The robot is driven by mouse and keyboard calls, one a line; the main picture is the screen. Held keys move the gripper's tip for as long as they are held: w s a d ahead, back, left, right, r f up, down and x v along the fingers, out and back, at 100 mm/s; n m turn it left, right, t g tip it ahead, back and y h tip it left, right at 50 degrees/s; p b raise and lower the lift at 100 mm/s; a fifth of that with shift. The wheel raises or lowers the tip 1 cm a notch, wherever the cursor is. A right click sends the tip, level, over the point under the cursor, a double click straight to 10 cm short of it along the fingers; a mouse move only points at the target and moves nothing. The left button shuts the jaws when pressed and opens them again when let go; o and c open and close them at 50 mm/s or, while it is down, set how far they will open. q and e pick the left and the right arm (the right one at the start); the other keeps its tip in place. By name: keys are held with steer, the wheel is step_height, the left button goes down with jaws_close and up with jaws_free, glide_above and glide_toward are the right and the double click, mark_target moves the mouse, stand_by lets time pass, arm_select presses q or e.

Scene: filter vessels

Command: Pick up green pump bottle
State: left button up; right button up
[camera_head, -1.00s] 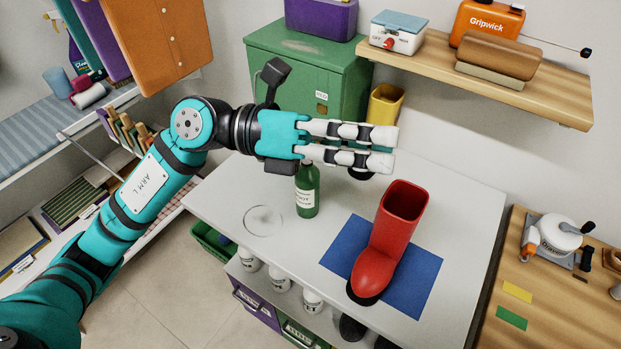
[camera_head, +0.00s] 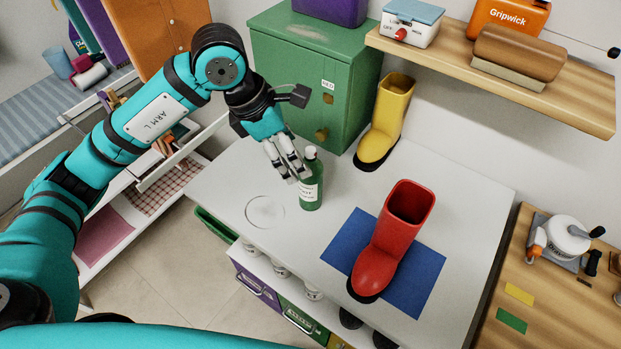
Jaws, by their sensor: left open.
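A green bottle (camera_head: 311,183) with a white label and a pale cap stands upright on the white table (camera_head: 465,215). No pump head can be made out on it. My left gripper (camera_head: 292,174) points down just left of the bottle, its pale fingers close beside the bottle's upper part. The gripper is open with nothing seen between its fingers; whether a finger touches the bottle cannot be told. My right gripper is not in view.
A red boot (camera_head: 392,240) stands on a blue mat (camera_head: 425,285) to the right. A yellow boot (camera_head: 388,120) stands behind, beside a green cabinet (camera_head: 300,70). A clear round disc (camera_head: 265,212) lies left of the bottle. A wooden shelf (camera_head: 560,98) overhangs the back right.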

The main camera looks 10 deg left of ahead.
mark_target(310, 182)
arm_select(q)
steer(key=x, duration=0.4)
steer(key=shift+p, duration=0.35)
steer(key=shift+w+d+f, duration=0.1)
steer(key=shift+d+f, duration=0.05)
steer(key=shift+f, duration=0.15)
steer(key=shift+w+p+x, duration=0.15)
steer(key=shift+p+x, duration=0.4)
steer(key=shift+x, duration=0.65)
steer(key=shift+w+p+x, duration=0.15)
steer(key=shift+p+x, duration=0.35)
steer(key=shift+x, duration=0.65)
steer(key=c, duration=1.5)
steer(key=shift+r, duration=0.15)
